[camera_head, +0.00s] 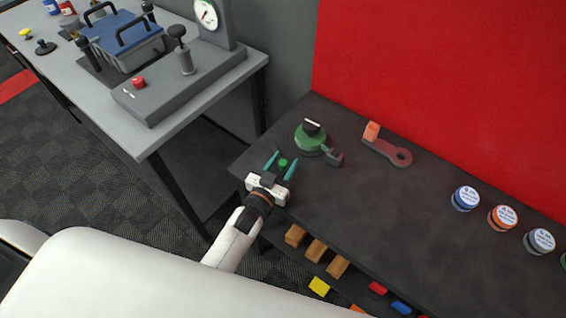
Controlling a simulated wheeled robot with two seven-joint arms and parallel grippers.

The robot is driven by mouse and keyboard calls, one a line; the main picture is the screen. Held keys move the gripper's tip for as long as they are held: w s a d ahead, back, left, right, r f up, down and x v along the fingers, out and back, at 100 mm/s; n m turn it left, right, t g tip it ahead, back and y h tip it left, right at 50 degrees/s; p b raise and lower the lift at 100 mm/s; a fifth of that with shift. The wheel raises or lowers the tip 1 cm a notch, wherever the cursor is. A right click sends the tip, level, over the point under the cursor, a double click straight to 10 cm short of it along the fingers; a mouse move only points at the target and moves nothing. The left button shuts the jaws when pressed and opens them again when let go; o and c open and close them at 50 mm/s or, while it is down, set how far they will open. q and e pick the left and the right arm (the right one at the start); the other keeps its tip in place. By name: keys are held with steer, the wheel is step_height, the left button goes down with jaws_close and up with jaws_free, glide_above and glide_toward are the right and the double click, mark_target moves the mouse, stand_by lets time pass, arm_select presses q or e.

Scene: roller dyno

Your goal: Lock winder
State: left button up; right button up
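My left gripper (282,162) is just to the lower left of the green body. Its two teal fingers are apart. A small green round knob (283,163) shows between them; I cannot tell whether they touch it or whether it is joined to the device. My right gripper is not in view.
A dark lever with an orange end (372,131) lies right of the device. Several labelled jars (465,198) stand at the right, before a red wall (440,80). The bench middle is clear. A grey table (150,145) with blue-lidded equipment (125,40) stands at left.

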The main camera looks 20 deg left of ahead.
arm_select(q)
jaws_close()
